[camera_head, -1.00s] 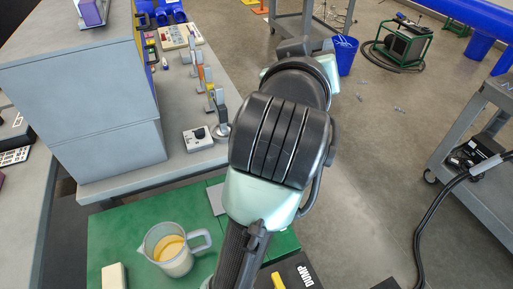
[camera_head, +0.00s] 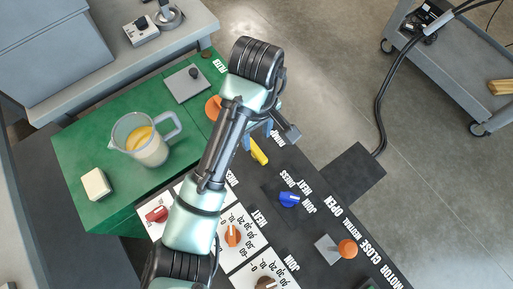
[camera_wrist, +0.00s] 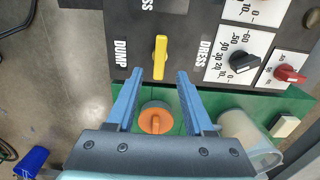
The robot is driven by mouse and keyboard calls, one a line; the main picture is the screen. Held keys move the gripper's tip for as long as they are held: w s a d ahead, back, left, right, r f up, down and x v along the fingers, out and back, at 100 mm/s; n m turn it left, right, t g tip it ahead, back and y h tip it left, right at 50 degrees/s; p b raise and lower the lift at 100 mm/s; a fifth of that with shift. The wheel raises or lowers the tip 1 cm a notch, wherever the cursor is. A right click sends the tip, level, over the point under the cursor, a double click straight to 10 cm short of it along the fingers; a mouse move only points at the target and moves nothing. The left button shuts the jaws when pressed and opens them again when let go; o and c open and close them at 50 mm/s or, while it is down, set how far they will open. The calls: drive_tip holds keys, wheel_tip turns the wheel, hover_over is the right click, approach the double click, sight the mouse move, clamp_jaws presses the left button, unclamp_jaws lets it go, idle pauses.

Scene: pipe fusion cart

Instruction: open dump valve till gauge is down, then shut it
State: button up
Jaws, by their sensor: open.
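The yellow dump valve handle (camera_wrist: 160,57) stands on the black panel beside the DUMP label in the wrist view, its long side pointing up and down the picture. In the head view the handle (camera_head: 259,151) shows just past my arm. My gripper (camera_wrist: 159,74) is open, its blue fingers either side of the handle's near end in the picture; contact cannot be told. In the head view my gripper (camera_head: 257,133) is partly hidden by my wrist. A white scale with a black pointer (camera_wrist: 243,63) lies right of the DRESS label. I cannot tell which scale is the gauge.
An orange knob (camera_wrist: 156,118) sits between my fingers' bases in the wrist view. A jug of yellow liquid (camera_head: 146,140) and a pale block (camera_head: 96,184) stand on the green top. A blue knob (camera_head: 289,200) and an orange-topped lever (camera_head: 347,249) are farther along the panel.

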sight(256, 149)
wheel_tip(256, 149, down, 6)
drive_tip(key=shift+f+b, duration=0.25)
drive_tip(key=shift+b, duration=0.45)
clamp_jaws()
